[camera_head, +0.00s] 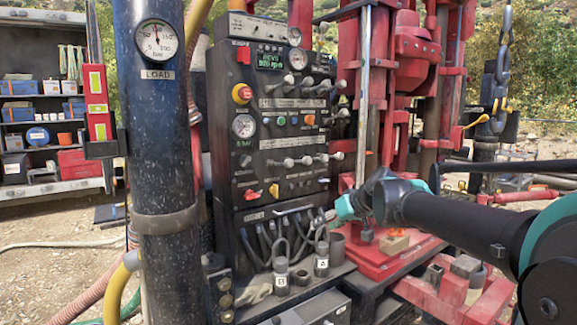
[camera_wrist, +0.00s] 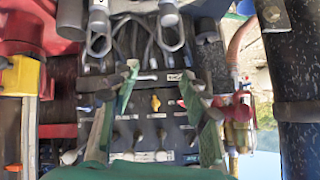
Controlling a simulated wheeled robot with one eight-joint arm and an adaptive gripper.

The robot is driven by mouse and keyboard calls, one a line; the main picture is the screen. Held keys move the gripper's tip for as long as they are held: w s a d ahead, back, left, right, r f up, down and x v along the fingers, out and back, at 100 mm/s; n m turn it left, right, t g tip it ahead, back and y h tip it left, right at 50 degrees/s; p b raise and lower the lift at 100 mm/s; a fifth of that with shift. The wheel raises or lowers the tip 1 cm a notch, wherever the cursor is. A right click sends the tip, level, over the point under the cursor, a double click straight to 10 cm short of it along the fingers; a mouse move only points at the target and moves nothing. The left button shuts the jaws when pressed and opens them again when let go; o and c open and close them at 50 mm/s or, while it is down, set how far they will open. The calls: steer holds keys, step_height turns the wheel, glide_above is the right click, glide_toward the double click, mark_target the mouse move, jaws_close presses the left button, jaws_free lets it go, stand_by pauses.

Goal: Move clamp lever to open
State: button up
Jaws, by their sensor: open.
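The dark control panel (camera_head: 285,125) carries several rows of levers with pale knobs, including an upper row (camera_head: 308,87) and a lower row (camera_head: 305,160). The labels are too small to read, so I cannot tell which one is the clamp lever. My gripper (camera_head: 348,205) is to the right of the panel's lower part, apart from the levers. In the wrist view the panel appears upside down, and my gripper (camera_wrist: 160,75) has its two green fingers spread with nothing between them. Lever knobs (camera_wrist: 140,156) show near the bottom edge, partly hidden by my gripper.
A dark blue column (camera_head: 163,200) with a load gauge stands left of the panel. Red drill machinery (camera_head: 415,60) rises behind my arm. Hoses and two shackles, marked A (camera_head: 322,260) and B (camera_head: 281,277), are below the panel. A shelf (camera_head: 50,130) is at far left.

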mark_target(291, 163)
steer(key=w+a+r+n+t+y, duration=0.1)
steer(key=w+r+t, duration=0.15)
steer(key=r, duration=0.75)
steer(key=w+a+r+t+y, duration=0.1)
steer(key=w+r, duration=0.2)
steer(key=r, duration=0.7)
steer(key=shift+g, duration=0.25)
steer(key=x, duration=1.7)
steer(key=shift+w+a, duration=0.15)
jaws_close()
